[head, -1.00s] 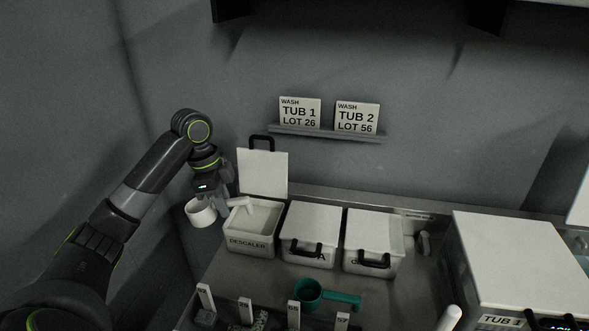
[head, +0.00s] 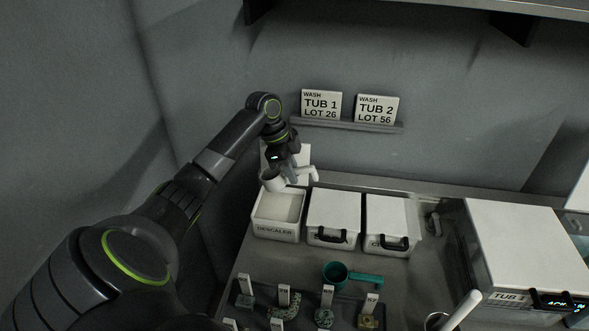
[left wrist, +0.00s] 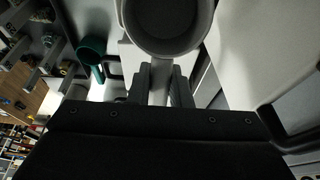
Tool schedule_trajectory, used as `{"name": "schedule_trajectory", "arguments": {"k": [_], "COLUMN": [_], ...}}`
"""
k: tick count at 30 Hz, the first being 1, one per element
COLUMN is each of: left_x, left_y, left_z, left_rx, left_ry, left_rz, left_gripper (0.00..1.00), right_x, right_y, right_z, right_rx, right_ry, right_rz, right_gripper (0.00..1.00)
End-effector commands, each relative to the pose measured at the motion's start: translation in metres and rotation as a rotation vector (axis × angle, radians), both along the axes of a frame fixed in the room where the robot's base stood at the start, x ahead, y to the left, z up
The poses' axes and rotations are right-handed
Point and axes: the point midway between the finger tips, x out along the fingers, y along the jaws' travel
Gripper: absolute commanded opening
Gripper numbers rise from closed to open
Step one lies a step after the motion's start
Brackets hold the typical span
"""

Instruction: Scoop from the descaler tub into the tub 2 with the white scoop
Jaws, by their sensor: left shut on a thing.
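My left gripper (head: 291,172) is shut on the handle of the white scoop (head: 272,181). The scoop is held above the back left part of the descaler tub (head: 277,236), in front of its raised lid. The descaler tub is open, with pale material inside. In the left wrist view the scoop's cup (left wrist: 168,28) is beyond the gripper fingers (left wrist: 166,82); I cannot tell whether it holds anything. A wall sign reading TUB 2 (head: 376,109) stands on a ledge; I cannot make out a container labelled tub 2. My right gripper is not in view.
Two closed white tubs (head: 333,212) stand right of the descaler tub. A larger box labelled TUB 1 (head: 515,230) is farther right. A teal scoop (head: 338,275) lies in front, near a dark rack with several tagged items. A white rod (head: 461,310) sticks up at the bottom right.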

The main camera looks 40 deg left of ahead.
Motion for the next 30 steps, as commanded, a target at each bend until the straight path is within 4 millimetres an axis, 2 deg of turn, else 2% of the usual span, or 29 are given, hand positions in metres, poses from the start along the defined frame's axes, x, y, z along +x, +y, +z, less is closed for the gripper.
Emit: {"name": "schedule_trajectory", "arguments": {"k": [1, 12, 19, 30], "left_x": [-0.002, -0.01, -0.009, -0.009], "left_y": [0.004, 0.017, 0.016, 0.015], "left_z": [-0.009, -0.031, -0.053, -0.09], "left_rx": [-0.025, -0.252, -0.247, -0.247], "left_ry": [-0.014, -0.139, -0.136, -0.134], "left_rz": [0.002, 0.003, 0.001, 0.001], "left_gripper": [0.0, 0.0, 0.0, 0.0], "right_x": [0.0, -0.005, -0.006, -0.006], "right_y": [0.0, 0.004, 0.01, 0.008], "right_z": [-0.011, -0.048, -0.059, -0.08], "right_rx": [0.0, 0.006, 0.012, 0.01], "right_ry": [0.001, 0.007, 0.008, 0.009], "right_rz": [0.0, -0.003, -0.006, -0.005], "right_gripper": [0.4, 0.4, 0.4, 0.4]}}
